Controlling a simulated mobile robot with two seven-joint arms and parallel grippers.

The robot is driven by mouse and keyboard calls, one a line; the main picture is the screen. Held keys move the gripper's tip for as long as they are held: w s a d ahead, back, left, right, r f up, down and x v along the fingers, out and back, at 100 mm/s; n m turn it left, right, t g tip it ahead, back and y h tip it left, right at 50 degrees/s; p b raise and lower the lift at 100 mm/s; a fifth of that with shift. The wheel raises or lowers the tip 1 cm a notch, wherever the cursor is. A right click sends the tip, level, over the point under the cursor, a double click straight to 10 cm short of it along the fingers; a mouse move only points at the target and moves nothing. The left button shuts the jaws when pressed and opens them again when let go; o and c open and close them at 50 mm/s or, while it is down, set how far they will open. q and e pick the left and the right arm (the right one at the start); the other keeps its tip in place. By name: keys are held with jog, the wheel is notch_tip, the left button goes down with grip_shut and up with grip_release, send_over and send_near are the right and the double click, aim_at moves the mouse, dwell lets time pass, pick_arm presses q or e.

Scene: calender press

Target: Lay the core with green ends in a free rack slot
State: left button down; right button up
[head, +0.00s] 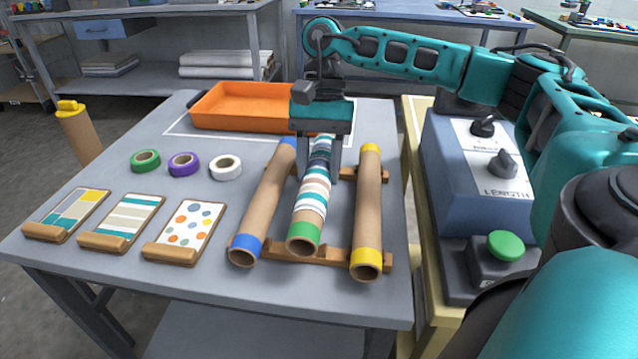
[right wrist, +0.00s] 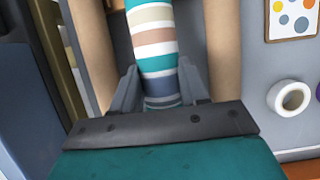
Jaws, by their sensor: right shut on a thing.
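The core with green ends (head: 305,232) is wrapped in striped paper and lies lengthwise between two other cores at the wooden rack (head: 333,252). My right gripper (head: 319,168) reaches down over its far half, one finger on each side, shut on it. The right wrist view shows the striped core (right wrist: 155,45) between the fingers (right wrist: 158,88). I cannot tell whether the core touches the rack or hangs just above it. A blue-ended core (head: 265,200) lies on its left and a yellow-ended core (head: 368,205) on its right. My left gripper is not in view.
An orange tray (head: 215,118) stands at the back. Green (head: 146,160), purple (head: 184,164) and white (head: 226,167) tape rolls and three pattern cards (head: 124,220) lie left of the rack. A blue control box (head: 455,170) and green button (head: 506,246) are at the right.

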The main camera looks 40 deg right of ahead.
jog(key=shift+f, duration=1.75)
jog(key=shift+b, duration=0.3)
jog(key=shift+f, duration=0.2)
jog(key=o, duration=1.1)
jog(key=shift+c, duration=0.2)
jog(key=shift+r, duration=0.1)
jog(key=shift+r, duration=0.2)
jog(key=p+v, duration=0.2)
jog(key=v, duration=0.9)
jog(key=shift+w+d+r, duration=0.15)
jog(key=shift+d+r, duration=0.05)
jog(key=shift+r, duration=0.15)
